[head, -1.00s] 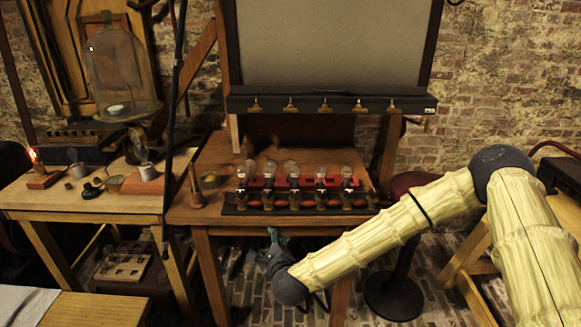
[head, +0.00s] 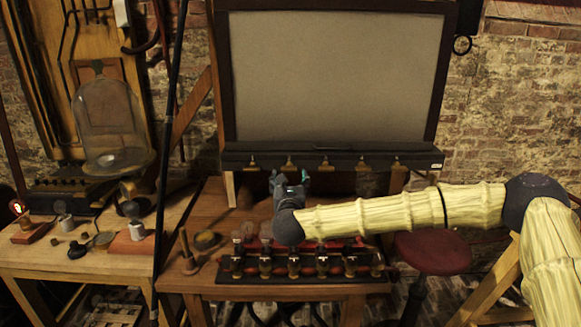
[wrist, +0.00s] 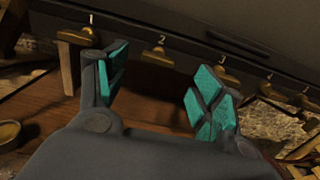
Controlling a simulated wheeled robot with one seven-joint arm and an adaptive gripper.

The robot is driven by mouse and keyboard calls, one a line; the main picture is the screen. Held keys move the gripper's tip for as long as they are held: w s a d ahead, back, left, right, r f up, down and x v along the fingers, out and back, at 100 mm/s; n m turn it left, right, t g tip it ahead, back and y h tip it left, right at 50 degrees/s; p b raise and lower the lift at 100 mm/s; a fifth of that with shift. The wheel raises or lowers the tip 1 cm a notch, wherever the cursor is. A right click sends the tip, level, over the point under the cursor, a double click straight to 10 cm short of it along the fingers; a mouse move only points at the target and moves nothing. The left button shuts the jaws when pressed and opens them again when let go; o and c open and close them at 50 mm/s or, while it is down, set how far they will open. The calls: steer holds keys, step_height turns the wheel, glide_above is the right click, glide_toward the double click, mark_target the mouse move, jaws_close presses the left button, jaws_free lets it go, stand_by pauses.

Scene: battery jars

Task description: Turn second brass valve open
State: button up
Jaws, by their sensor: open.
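A row of brass valves hangs along the dark bar under the grey board. The second brass valve (head: 289,160) shows just above my gripper (head: 289,180) in the head view. In the wrist view, the second valve (wrist: 154,53), under the label 2, appears between the spread fingers of my gripper (wrist: 162,78) and beyond their tips. It hangs with its flat handle lying crosswise. The gripper is open and empty, pointing up toward the bar; no contact with the valve shows.
The first valve (wrist: 75,37) and third valve (wrist: 222,75) flank the second closely. Below my arm, a dark rack (head: 300,271) of jars stands on the wooden table (head: 215,215). A red stool (head: 432,252) stands at right, a glass bell jar (head: 110,125) at left.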

mark_target(289, 169)
steer(key=w, duration=0.2)
steer(key=w+p, duration=0.1)
steer(key=w, duration=0.2)
steer(key=w+p, duration=0.1)
steer(key=w, duration=0.1)
steer(key=shift+w+f, duration=0.25)
steer(key=shift+f, duration=0.1)
steer(key=shift+w+r, duration=0.2)
steer(key=shift+r, duration=0.05)
steer(key=shift+w+f, duration=0.3)
steer(key=shift+w, duration=0.15)
steer(key=shift+s+r, duration=0.2)
steer(key=shift+c, duration=1.2)
steer(key=c, duration=0.8)
